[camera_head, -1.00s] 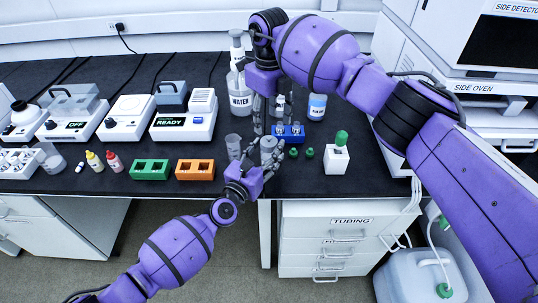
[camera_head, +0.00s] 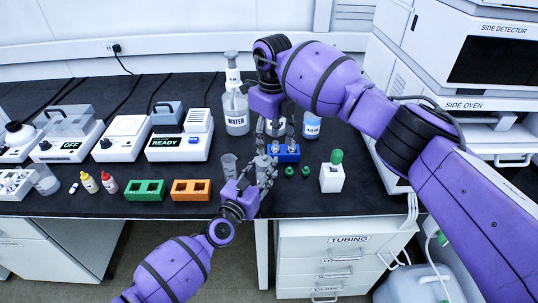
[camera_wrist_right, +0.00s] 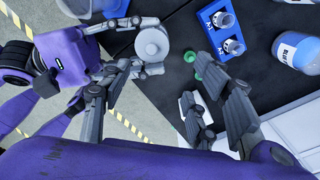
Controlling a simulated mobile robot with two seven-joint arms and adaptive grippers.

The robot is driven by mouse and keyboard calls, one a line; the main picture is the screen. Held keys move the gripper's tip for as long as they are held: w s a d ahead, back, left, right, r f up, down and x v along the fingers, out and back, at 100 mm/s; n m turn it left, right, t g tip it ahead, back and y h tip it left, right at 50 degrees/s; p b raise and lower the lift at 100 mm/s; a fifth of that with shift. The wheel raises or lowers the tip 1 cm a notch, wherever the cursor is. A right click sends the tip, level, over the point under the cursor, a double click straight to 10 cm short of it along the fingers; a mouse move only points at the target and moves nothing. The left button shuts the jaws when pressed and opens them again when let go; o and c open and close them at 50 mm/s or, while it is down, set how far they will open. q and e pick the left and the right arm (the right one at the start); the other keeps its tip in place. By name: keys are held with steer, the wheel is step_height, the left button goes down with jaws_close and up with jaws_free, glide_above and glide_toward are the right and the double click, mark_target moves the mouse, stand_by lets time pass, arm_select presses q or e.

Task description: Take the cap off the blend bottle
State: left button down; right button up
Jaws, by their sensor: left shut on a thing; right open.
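My left gripper (camera_head: 262,176) is shut on a small bottle with a pale grey round top (camera_wrist_right: 152,44), held upright above the bench front. Its fingers hide most of the bottle and any label, so I cannot tell if it is the blend bottle. It also shows faintly in the head view (camera_head: 262,162). My right gripper (camera_wrist_right: 215,115) is open and empty, pointing down just beside the held bottle; in the head view its fingers (camera_head: 270,132) overlap the left gripper. A white bottle with a green cap (camera_head: 332,176) stands upright to the right.
A blue rack (camera_head: 285,153) with vials stands behind the grippers. Two loose green caps (camera_head: 297,171) lie near it. Orange (camera_head: 191,190) and green (camera_head: 145,190) racks sit left.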

mark_target(265, 158)
arm_select(q)
steer(key=shift+f, duration=0.1)
steer(key=shift+d, duration=0.1)
arm_select(e)
step_height(265, 158, up, 5)
steer(key=s+d+n+t+y, duration=0.1)
steer(key=s+d+n+y, duration=0.1)
steer(key=n+y, duration=0.15)
arm_select(q)
steer(key=shift+f, duration=0.1)
arm_select(e)
steer(key=shift+n+h, duration=0.25)
steer(key=shift+n, duration=0.3)
steer(key=x, duration=1.2)
steer(key=shift+w+a, duration=0.15)
steer(key=shift+a, duration=0.2)
steer(key=shift+c, duration=0.5)
steer(key=c, duration=1.3)
steer(key=shift+o, duration=0.2)
arm_select(q)
steer(key=shift+a+f, duration=0.1)
steer(key=shift+a, duration=0.15)
arm_select(e)
steer(key=shift+r, duration=0.25)
